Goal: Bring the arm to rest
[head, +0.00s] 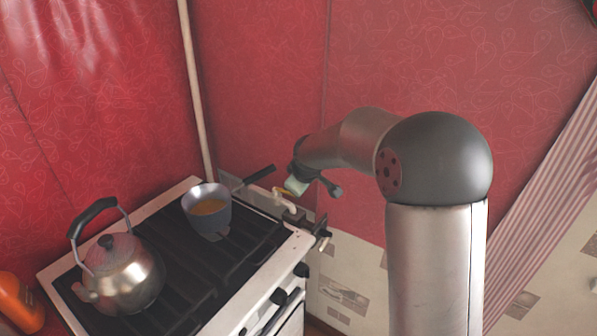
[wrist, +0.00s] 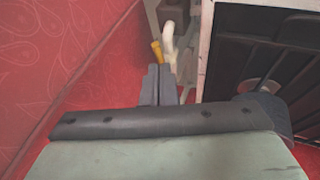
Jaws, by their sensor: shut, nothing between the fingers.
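My gripper (wrist: 158,72) shows in the wrist view with its two dark fingers together and nothing between them. In the head view my gripper (head: 296,187) hangs in the air by the right rear corner of the stove, near the red wall. Its fingertips are hard to make out there. My arm (head: 365,135) is bent, with its upper link upright and the forearm reaching left toward the stove. In the wrist view the fingers point toward a white pipe and a yellow valve handle; I cannot tell how close they are.
The stove (head: 262,284) carries a metal kettle (head: 130,285) at front left and a grey-blue saucepan (head: 222,217) with yellowish contents; its dark handle (head: 259,175) points toward my gripper. A yellow valve handle (wrist: 157,50) and white pipe (wrist: 168,40) are behind the stove. An orange bottle (head: 18,302) stands far left.

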